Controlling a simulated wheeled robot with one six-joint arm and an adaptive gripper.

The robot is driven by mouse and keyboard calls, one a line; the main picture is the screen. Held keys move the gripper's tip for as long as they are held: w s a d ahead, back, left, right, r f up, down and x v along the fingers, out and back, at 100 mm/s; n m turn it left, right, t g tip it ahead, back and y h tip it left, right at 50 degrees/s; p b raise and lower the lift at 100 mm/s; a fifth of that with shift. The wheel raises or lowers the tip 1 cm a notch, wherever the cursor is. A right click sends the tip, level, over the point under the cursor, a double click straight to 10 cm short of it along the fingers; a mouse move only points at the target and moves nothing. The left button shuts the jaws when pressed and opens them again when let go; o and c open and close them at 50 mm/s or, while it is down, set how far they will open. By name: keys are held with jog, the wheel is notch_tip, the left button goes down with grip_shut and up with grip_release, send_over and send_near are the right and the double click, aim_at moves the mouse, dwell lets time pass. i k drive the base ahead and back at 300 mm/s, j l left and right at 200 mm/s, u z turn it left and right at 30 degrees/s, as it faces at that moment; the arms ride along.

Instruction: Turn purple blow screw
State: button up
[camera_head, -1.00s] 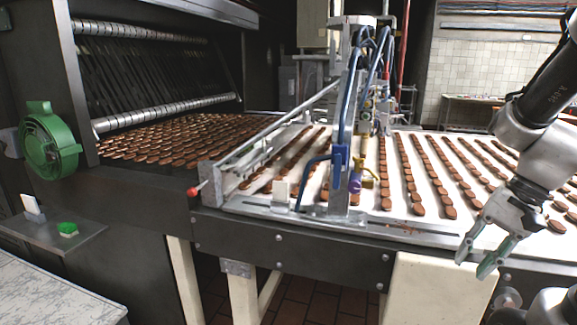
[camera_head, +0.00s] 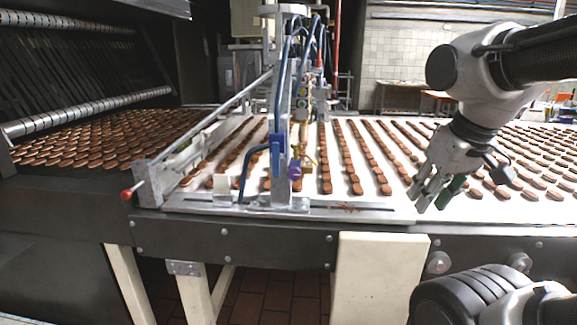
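The purple blow screw (camera_head: 294,168) is a small knob low on the front of the metal post (camera_head: 280,120), just right of a blue valve. My gripper (camera_head: 432,202) is at the right, over the front part of the conveyor, well to the right of the purple screw and apart from it. Its fingers point down and left, with a gap between them, and it holds nothing that I can see.
Rows of brown biscuits (camera_head: 352,165) lie on the white conveyor (camera_head: 395,205) between the post and my gripper. A blue valve (camera_head: 276,148) and a brass fitting (camera_head: 307,155) flank the screw. A red knob (camera_head: 126,195) sticks out at the left.

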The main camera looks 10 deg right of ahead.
aim_at(294, 172)
jog(key=k+j, duration=0.1)
jog(key=j, duration=0.3)
jog(key=k+j, duration=0.1)
jog(key=j, duration=0.3)
jog(key=k+j, duration=0.1)
jog(key=j, duration=0.3)
jog(key=k+j, duration=0.15)
jog(key=j, duration=0.25)
jog(key=i+z, duration=0.05)
